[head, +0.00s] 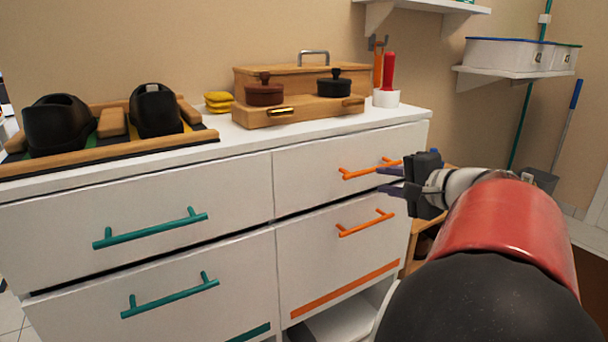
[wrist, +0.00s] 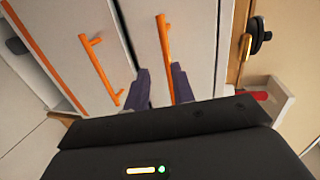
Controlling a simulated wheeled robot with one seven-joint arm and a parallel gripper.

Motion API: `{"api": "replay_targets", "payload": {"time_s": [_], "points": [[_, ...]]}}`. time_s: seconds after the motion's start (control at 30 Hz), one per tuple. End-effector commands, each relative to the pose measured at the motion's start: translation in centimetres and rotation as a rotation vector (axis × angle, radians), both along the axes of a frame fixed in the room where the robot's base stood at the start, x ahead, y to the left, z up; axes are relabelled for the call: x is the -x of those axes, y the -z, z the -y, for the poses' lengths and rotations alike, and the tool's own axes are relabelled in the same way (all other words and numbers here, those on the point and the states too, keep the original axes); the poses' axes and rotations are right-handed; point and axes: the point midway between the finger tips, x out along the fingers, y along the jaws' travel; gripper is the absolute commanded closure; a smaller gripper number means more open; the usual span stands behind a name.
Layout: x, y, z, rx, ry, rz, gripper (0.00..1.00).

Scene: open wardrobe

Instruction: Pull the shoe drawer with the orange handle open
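The white cabinet has two orange-handled drawers in its right column. The upper drawer (head: 300,186) has an orange bar handle (head: 358,174), which also shows in the wrist view (wrist: 164,45). The lower drawer (head: 320,265) has another orange handle (head: 365,223), also visible in the wrist view (wrist: 93,62). Both drawer fronts look shut. I cannot tell which is the shoe drawer. My gripper (head: 390,180) is open at the right end of the upper handle. In the wrist view its fingers (wrist: 162,88) lie either side of that handle; contact cannot be told.
Teal-handled drawers (head: 150,232) fill the left column. The top carries black shoes (head: 155,112), yellow cloths (head: 218,101), a wooden box (head: 300,80) and a red-handled tool in a white pot (head: 386,97). An orange strip (head: 345,288) edges the lower drawer. Shelves hang at upper right.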

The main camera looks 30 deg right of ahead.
Motion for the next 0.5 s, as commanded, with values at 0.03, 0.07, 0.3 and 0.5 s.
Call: {"api": "replay_targets", "payload": {"time_s": [0.03,0.07,0.3,0.5], "points": [[0.4,-0.1,1.5,-0.013,0.031,0.028,0.75],[0.5,-0.3,2.0,-0.018,0.041,0.041,0.75],[-1.4,-0.4,2.6,-0.026,0.056,0.063,0.75],[-4.6,0.3,2.2,-0.028,0.056,0.062,0.75]]}}
